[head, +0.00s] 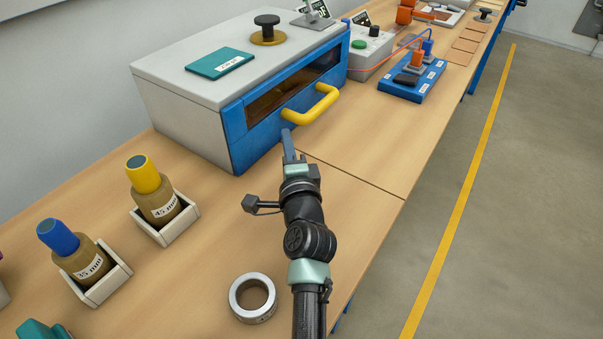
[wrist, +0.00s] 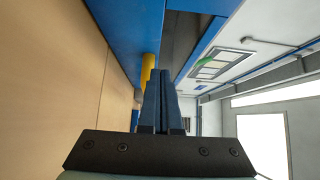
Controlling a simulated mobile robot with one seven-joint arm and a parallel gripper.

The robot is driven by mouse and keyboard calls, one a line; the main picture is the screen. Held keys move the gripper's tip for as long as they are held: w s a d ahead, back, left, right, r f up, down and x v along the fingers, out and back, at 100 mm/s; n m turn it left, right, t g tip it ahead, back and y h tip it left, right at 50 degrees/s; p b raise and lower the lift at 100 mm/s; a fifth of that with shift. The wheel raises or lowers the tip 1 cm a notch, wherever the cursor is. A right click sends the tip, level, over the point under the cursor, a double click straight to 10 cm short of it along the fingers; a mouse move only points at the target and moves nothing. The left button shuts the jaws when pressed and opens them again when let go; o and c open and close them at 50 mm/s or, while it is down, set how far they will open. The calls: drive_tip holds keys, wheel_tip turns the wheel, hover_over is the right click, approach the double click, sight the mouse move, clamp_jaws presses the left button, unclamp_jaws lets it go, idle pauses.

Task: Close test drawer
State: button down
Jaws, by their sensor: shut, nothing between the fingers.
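The test drawer is in a grey cabinet (head: 180,105) with a blue front (head: 245,140) at the upper middle of the head view. A yellow bar handle (head: 311,104) stands out from the blue front, below a long dark opening (head: 285,84). The handle also shows in the wrist view (wrist: 148,68), just beyond my fingers, with the dark opening (wrist: 184,35) beside it. How far the drawer stands out is hard to tell. My gripper (head: 287,134) is shut and empty, close to the blue front and just below the handle. Contact cannot be made out.
Two labelled bushings, yellow-capped (head: 152,190) and blue-capped (head: 78,252), stand in holders at the left. A metal ring (head: 253,298) lies near the table's front edge. A blue fixture (head: 412,78) and a grey control box (head: 366,52) stand right of the cabinet. The table between is clear.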

drive_tip(key=s, duration=0.5)
drive_tip(key=s+d, duration=0.1)
drive_tip(key=s, duration=0.2)
drive_tip(key=shift+s+f, duration=0.1)
drive_tip(key=shift+s, duration=0.05)
wheel_tip(320, 180, up, 31)
drive_tip(key=s+n+t+p, duration=0.2)
drive_tip(key=n+t+p, duration=0.3)
drive_tip(key=n, duration=0.4)
drive_tip(key=s+r+n+t+h+p, duration=0.1)
drive_tip(key=s+r, duration=0.3)
drive_tip(key=r, duration=0.4)
drive_tip(key=s+d+r+n+t+h+p, duration=0.1)
drive_tip(key=s+r+n+t+p, duration=0.1)
drive_tip(key=s+r, duration=0.3)
drive_tip(key=s+d+r+n+t+h+p, duration=0.1)
drive_tip(key=s+r, duration=0.4)
drive_tip(key=r, duration=0.6)
drive_tip(key=n+p, duration=0.1)
drive_tip(key=n, duration=0.1)
drive_tip(key=shift+s+r+n+t+p, duration=0.2)
drive_tip(key=shift+r+n+t+p, duration=0.15)
drive_tip(key=shift+n+t, duration=0.05)
